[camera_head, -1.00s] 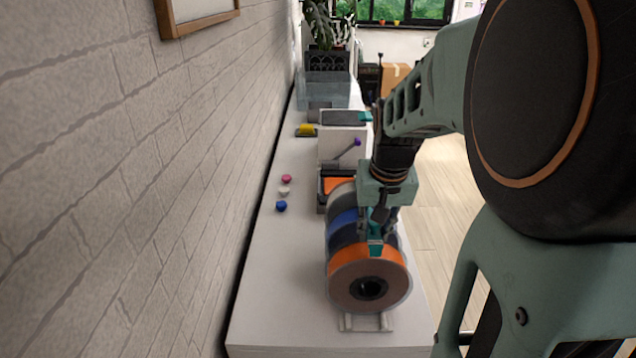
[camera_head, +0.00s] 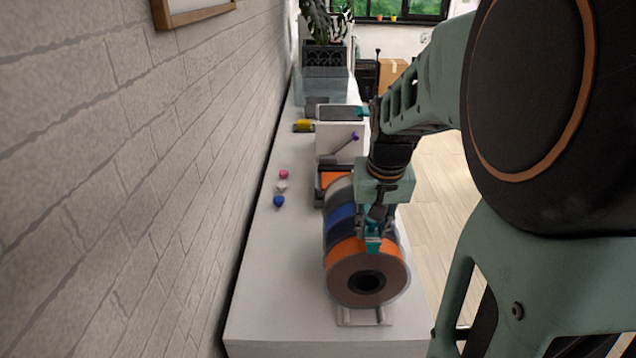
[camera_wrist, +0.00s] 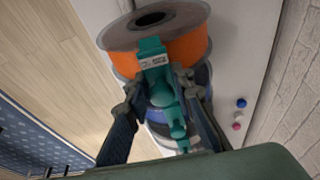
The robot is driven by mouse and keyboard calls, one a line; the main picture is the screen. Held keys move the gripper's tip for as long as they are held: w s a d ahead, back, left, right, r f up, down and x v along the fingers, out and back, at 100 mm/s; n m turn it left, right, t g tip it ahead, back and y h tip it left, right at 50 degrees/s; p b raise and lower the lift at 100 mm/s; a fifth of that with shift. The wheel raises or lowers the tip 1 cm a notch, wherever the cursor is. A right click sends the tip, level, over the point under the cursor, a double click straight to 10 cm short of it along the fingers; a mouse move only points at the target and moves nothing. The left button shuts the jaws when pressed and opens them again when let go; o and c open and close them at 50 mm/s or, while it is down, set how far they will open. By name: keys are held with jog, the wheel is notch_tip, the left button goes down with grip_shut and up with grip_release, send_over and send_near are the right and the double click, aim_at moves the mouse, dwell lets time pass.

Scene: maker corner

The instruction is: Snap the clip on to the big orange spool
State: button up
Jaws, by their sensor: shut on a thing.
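In the head view the clip (camera_head: 373,244) sits at the top of the orange winding. My gripper (camera_head: 378,222) is shut on the clip, above the spools. Whether the clip grips the rim cannot be told.
Blue, grey and white spools stand behind the orange one on a pale rack (camera_head: 364,316). Small pink, white and blue pieces (camera_head: 279,201) lie left of them. A printer-like white box (camera_head: 340,137) stands farther back. A brick wall borders the bench's left.

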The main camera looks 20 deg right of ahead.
jog(key=shift+f+b, duration=0.65)
jog(key=shift+f, duration=0.15)
dwell(0.7)
jog(key=shift+o, duration=0.2)
jog(key=shift+s+a+f+b, duration=0.1)
jog(key=shift+s+f+b, duration=0.15)
jog(key=shift+f+b, duration=0.15)
jog(key=shift+s+a+f+b, duration=0.1)
jog(key=shift+s+f+b, duration=0.15)
jog(key=shift+f, duration=0.25)
dwell(0.5)
jog(key=o, duration=0.7)
jog(key=shift+w+d, duration=0.1)
jog(key=shift+o, duration=0.7)
jog(key=shift+w+f, duration=0.2)
jog(key=shift+w, duration=0.05)
jog(key=shift+s, duration=0.1)
jog(key=shift+r, duration=0.15)
jog(key=o, duration=0.9)
jog(key=shift+r, duration=0.1)
jog(key=shift+c, duration=0.2)
jog(key=shift+w, duration=0.2)
jog(key=shift+r, duration=0.1)
